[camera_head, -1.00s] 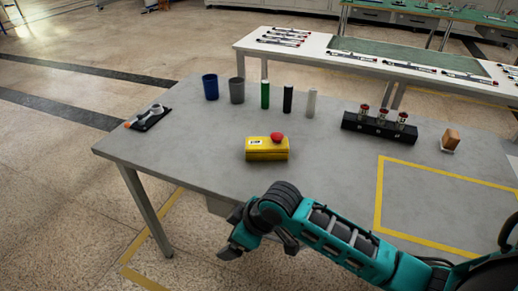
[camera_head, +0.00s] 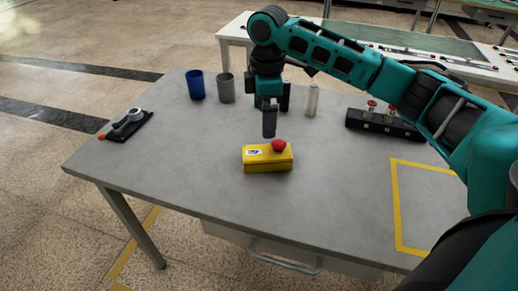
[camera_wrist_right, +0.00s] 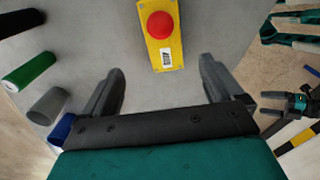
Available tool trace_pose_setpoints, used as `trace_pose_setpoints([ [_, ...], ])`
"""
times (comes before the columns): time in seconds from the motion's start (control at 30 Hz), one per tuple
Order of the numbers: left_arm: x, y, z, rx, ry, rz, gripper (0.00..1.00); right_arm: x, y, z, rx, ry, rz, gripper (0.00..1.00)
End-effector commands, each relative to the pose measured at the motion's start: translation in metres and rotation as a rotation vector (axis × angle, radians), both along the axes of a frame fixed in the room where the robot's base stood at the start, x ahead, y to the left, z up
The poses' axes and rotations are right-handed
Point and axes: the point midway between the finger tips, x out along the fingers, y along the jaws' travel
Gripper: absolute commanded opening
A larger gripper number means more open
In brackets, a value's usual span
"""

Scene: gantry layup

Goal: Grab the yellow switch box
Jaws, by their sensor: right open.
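The yellow switch box (camera_head: 267,161) with a red round button on top lies on the grey table, near its middle. My right gripper (camera_head: 269,130) points down just above and behind the box in the head view. In the right wrist view the box (camera_wrist_right: 166,52) shows at the top, beyond and between the two spread fingers of my right gripper (camera_wrist_right: 160,85). The right gripper is open and empty, and it is apart from the box.
A blue cup (camera_head: 196,85) and a grey cup (camera_head: 226,88) stand behind left. A dark tool stand (camera_head: 127,126) lies at the left. The table's front is clear.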

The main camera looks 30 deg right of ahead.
Motion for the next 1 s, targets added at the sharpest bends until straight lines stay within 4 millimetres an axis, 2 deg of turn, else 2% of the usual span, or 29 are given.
trace_pose_setpoints([
  [0.3,-0.008,0.000,-0.017,0.001,0.021,-0.001,0.98,-0.001,0.000,-0.058,-0.001,0.004,-0.001,0.94],
  [0.57,-0.008,-0.002,-0.019,-0.001,0.028,-0.004,0.98,-0.001,0.001,-0.079,0.000,0.002,0.000,0.94],
  [0.8,-0.005,-0.006,-0.021,-0.008,0.022,-0.009,0.98,-0.002,0.006,-0.114,-0.002,0.002,-0.001,0.94],
  [1.0,0.001,-0.007,-0.016,-0.012,0.005,-0.012,0.98,-0.001,0.006,-0.124,-0.001,0.000,0.000,0.94],
])
